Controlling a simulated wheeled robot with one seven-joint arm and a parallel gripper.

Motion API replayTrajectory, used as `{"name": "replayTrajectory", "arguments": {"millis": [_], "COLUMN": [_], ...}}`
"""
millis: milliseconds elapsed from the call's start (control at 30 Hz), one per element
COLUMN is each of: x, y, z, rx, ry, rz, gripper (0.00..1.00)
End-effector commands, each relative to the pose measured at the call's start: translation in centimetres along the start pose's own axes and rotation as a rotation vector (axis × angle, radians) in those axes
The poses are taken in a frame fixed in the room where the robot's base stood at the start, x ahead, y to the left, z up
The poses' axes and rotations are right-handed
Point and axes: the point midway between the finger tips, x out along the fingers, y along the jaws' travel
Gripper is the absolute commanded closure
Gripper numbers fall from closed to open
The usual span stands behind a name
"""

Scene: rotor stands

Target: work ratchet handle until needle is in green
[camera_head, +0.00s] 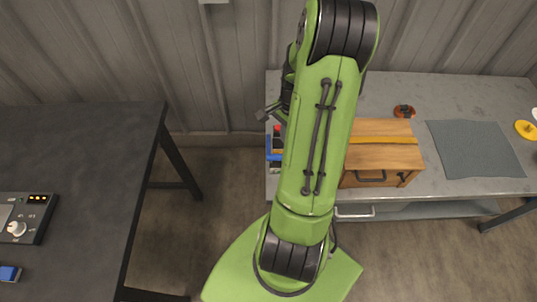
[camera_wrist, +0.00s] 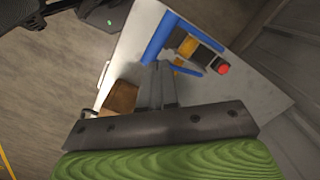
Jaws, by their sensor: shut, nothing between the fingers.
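My gripper (camera_wrist: 159,75) shows in the wrist view with its two grey fingers together and nothing between them. It points at the grey bench top (camera_wrist: 128,62). Just beyond its tips is a device with blue bars (camera_wrist: 162,37), yellow and black parts and a red knob (camera_wrist: 222,67). I cannot tell whether the fingers touch it. In the head view my green arm hides most of this device; only a strip with red, orange and blue parts (camera_head: 275,155) shows at its left edge. I cannot make out a ratchet handle, a needle or a green zone in either view.
A wooden box (camera_head: 382,160) stands on the bench right of my arm, with a grey mat (camera_head: 474,149), a small orange-and-black part (camera_head: 404,111) and a yellow disc (camera_head: 526,129). A dark table (camera_head: 85,150) at left holds a control panel (camera_head: 25,217) and a blue block (camera_head: 10,273).

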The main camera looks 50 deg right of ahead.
Motion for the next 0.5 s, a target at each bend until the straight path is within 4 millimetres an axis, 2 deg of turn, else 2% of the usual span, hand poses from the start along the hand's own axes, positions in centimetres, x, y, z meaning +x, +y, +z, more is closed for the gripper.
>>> {"name": "replayTrajectory", "arguments": {"millis": [500], "x": [1.12], "y": [0.23], "z": [-0.34], "rx": [0.025], "ry": [-0.009], "rz": [0.001], "gripper": [1.00]}}
